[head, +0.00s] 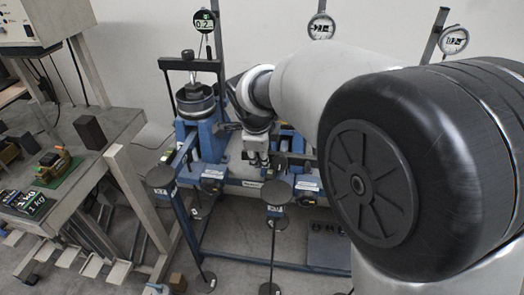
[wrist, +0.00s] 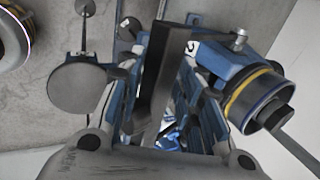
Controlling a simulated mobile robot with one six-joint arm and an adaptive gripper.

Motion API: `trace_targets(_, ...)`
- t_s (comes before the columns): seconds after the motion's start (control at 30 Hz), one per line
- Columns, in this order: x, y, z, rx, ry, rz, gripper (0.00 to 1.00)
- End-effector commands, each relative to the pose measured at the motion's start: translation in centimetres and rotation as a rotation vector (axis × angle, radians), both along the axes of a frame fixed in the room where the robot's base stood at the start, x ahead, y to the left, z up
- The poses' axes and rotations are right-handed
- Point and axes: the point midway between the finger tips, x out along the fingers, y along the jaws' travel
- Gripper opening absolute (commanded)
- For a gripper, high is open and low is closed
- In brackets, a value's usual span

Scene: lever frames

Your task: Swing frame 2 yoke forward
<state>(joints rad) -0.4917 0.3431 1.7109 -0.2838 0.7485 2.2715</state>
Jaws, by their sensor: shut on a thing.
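My gripper (head: 257,158) is low at the middle frame, in front of the bench's back part. In the wrist view my gripper (wrist: 160,90) has its fingers on either side of a long dark bar (wrist: 172,60), which I take for the frame 2 yoke. The exact finger contact is hard to see. My arm hides much of the middle and right frames in the head view.
Round dials (head: 321,27) stand at the back. Round black discs on rods (head: 275,192) rise in front.

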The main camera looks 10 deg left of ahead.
Motion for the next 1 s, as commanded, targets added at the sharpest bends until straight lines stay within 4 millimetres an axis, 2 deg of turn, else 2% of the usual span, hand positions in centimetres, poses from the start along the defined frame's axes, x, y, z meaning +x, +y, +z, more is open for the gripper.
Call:
trace_targets(0.03,-0.7,-0.3,-1.6,-0.012,0.035,-0.007,0.00)
trace_targets(0.17,-0.8,-0.3,-1.6,-0.012,0.036,-0.007,0.00)
trace_targets(0.2,-0.8,-0.3,-1.6,-0.011,0.037,-0.008,0.34)
trace_targets(0.3,-0.8,-0.3,-1.6,-0.012,0.037,-0.007,0.41)
trace_targets(0.63,-0.8,-0.3,-1.5,-0.012,0.036,-0.007,0.41)
trace_targets(0.73,-1.0,-0.2,-1.0,-0.011,0.034,-0.006,0.41)
trace_targets(0.87,-1.6,-0.2,1.0,-0.008,0.029,-0.006,0.41)
trace_targets(1.0,-2.6,0.0,4.2,-0.006,0.020,-0.003,0.41)
